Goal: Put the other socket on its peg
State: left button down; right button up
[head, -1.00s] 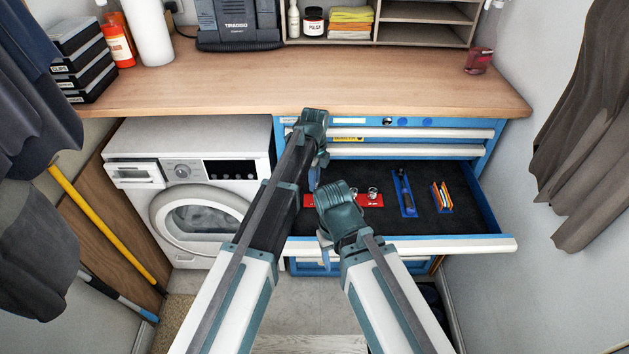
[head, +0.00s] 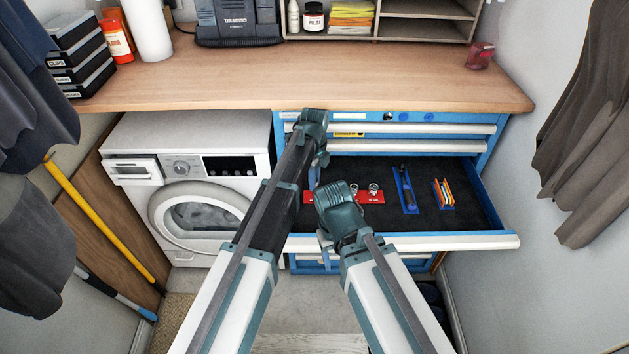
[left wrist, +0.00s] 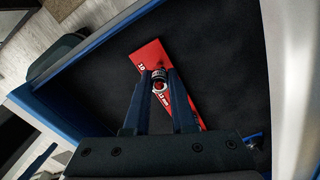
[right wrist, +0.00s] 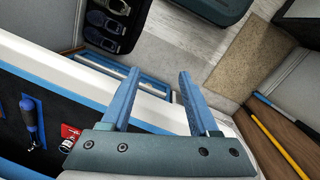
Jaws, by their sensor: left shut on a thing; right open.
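The red socket tray (head: 343,197) lies in the open drawer, with two shiny sockets (head: 374,189) on its right part in the head view. My left gripper (head: 313,185) points down at the tray's left end. In the left wrist view my left gripper (left wrist: 158,75) is shut on a small metal socket (left wrist: 159,75), seen over the red tray (left wrist: 150,54); whether it touches the tray or a peg I cannot tell. My right gripper (right wrist: 157,80) is open and empty, in front of the drawer's front edge; the head view shows its fingers (head: 326,250) too.
A blue holder with a screwdriver (head: 406,190) and a blue holder with orange-handled tools (head: 443,194) stand right of the tray. The drawer floor (head: 470,205) is bare at far right. The drawer front (head: 450,242) lies behind my right gripper. A washing machine (head: 195,180) stands left.

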pick_arm(q)
jog(key=shift+f+b, duration=1.35)
jog(key=shift+f, duration=0.05)
dwell(0.4)
jog(key=c, duration=0.7)
grip_release()
jog(key=shift+r, duration=0.1)
notch_tip(320, 180, up, 14)
jog(key=p, duration=1.4)
jog(key=s+a+n, duration=1.7)
jog(key=s+n, duration=0.4)
jog(key=n, duration=0.2)
jog(key=s+d+m, duration=0.1)
jog(key=s+d, duration=0.1)
jog(key=d, duration=0.1)
jog(key=s+d+m, duration=0.1)
jog(key=s+d, duration=0.1)
jog(key=d, duration=0.2)
jog(key=s+d+m+y, duration=0.1)
jog(key=s+d+m, duration=0.1)
jog(key=d, duration=0.2)
